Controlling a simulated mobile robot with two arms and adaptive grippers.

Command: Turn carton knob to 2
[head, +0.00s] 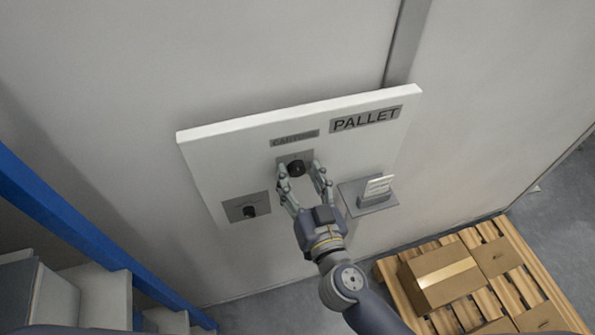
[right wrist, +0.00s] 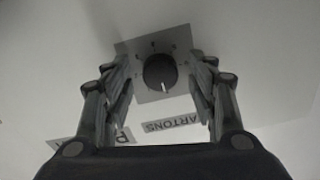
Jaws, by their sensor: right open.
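The carton knob (head: 296,168) is a round black knob on a small grey plate under the "CARTONS" label (head: 294,138) on the white panel. In the right wrist view the knob (right wrist: 160,73) sits midway between the fingers, with a pale pointer line toward the bottom of the picture. The numbers around it are too small to read. My right gripper (head: 305,172) is open, its fingers on either side of the knob; I see gaps between them and the knob in the right wrist view (right wrist: 160,92). My left gripper is not in view.
A grey holder with a white card (head: 378,187) is at the right. A "PALLET" label (head: 365,119) is above. Cartons (head: 441,275) lie on a wooden pallet at lower right. Blue-framed shelves (head: 75,230) stand left.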

